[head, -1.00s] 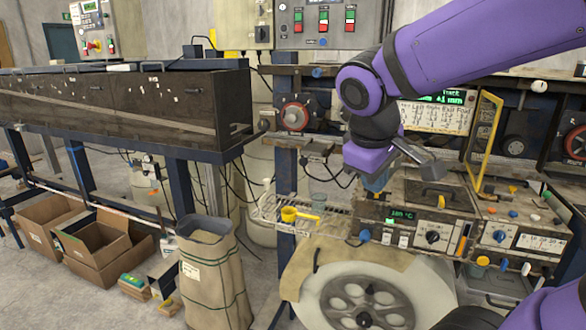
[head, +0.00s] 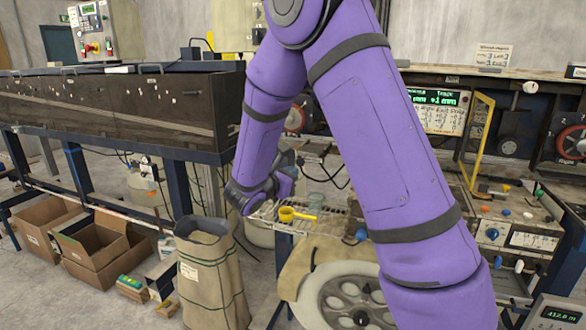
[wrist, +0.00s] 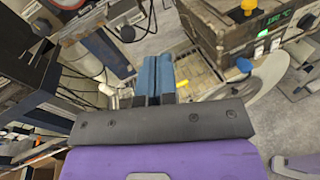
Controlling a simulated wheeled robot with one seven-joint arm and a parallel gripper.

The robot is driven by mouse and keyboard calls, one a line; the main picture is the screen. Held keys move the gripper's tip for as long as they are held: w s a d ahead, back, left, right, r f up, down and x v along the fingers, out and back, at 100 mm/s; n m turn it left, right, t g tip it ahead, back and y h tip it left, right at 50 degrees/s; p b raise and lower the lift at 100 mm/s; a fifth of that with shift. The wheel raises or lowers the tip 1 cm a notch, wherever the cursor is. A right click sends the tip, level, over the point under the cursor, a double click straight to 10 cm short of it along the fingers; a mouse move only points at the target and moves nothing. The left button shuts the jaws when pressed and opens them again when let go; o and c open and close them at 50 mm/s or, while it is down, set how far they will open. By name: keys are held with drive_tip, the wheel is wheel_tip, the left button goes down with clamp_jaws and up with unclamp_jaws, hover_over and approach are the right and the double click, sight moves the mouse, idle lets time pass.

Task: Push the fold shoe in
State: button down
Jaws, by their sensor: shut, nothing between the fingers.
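I cannot pick out the fold shoe with certainty in either view. The machine front with its knobs shows at the right of the head view, partly behind my arm, and its box (wrist: 225,38) is at the upper right of the wrist view. A blue knob (head: 361,235) sits low on the machine, left of my forearm; a blue knob also shows in the wrist view (wrist: 244,65). My gripper (wrist: 153,60) has its two blue fingers together with nothing between them, left of the box and above the wire rack. In the head view the fingers are hidden by my wrist.
A wire rack (head: 335,222) holds a yellow scoop (head: 290,214) and a clear cup (head: 317,199). A pale reel (head: 335,290) stands below. A long dark trough (head: 110,105) runs along the left. A sack (head: 210,275) and open cartons (head: 95,245) stand on the floor.

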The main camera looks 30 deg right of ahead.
drive_tip(key=w+a+f+n+t, duration=0.3)
drive_tip(key=w+f+n+t, duration=0.1)
drive_tip(key=w+f, duration=0.1)
approach(305, 153)
drive_tip(key=shift+s+a+f+y, duration=0.2)
drive_tip(key=shift+s+a+y, duration=0.1)
drive_tip(key=shift+a, duration=0.05)
drive_tip(key=x, duration=1.1)
drive_tip(key=shift+w+d+f, duration=0.2)
drive_tip(key=shift+w, duration=0.3)
drive_tip(key=shift+d+r, duration=0.15)
drive_tip(key=shift+d, duration=0.05)
drive_tip(key=shift+r, duration=0.1)
